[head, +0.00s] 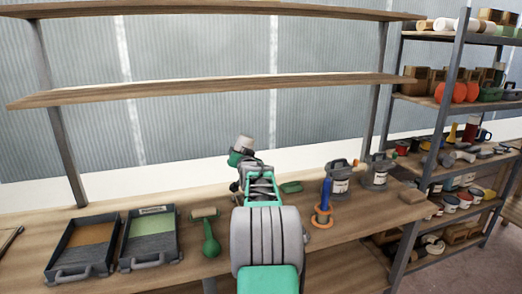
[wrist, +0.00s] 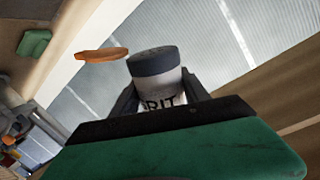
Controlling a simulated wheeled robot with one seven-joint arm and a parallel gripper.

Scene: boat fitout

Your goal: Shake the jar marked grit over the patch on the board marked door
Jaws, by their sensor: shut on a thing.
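The green one bears a small pale label (head: 153,210), too small to read. I cannot tell which is marked door. The jar is apart from both, to their right.
A green-handled roller (head: 210,240) lies right of the boards. A blue-handled tool with an orange ring (head: 324,212) and grey containers (head: 376,172) stand at right. A wooden shelf (head: 220,92) spans above the bench.

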